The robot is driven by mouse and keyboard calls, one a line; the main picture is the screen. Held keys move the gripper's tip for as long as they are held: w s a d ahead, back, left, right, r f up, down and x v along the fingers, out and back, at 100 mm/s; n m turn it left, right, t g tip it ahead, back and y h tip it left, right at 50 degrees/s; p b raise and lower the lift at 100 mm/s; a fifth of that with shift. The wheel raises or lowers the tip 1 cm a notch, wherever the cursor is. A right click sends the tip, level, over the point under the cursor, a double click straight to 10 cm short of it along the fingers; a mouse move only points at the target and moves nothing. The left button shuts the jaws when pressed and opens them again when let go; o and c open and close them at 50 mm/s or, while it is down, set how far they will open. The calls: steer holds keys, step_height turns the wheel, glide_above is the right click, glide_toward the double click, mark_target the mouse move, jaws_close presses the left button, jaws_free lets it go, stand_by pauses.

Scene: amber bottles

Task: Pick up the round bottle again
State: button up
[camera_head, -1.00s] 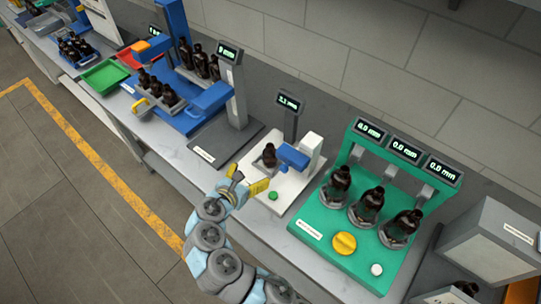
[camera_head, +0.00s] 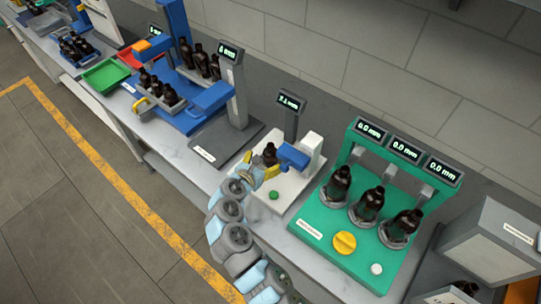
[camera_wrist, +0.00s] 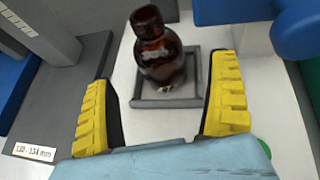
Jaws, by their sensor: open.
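The round bottle (camera_wrist: 160,55) is dark amber and stands upright in a small grey square holder (camera_wrist: 168,103) on the white device. In the head view the bottle (camera_head: 269,153) shows beside the device's blue part, its lower side hidden by my gripper. My gripper (camera_wrist: 160,105) is open, its two yellow fingers on either side of the near part of the holder. The bottle is ahead of the fingertips and between their lines; nothing is held. In the head view my gripper (camera_head: 259,173) is at the white device's left edge.
A blue block (camera_head: 293,156) sits right of the bottle, close to it. A green stand (camera_head: 338,240) with three bottles is farther right. A grey scale-like plate (camera_head: 215,140) with a post lies left. A display reading 7.1 mm (camera_head: 291,102) stands behind.

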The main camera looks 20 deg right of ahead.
mark_target(267, 159)
steer(key=x, duration=0.3)
steer(key=shift+d, duration=0.2)
steer(key=shift+x, duration=0.85)
steer(key=c, duration=1.3)
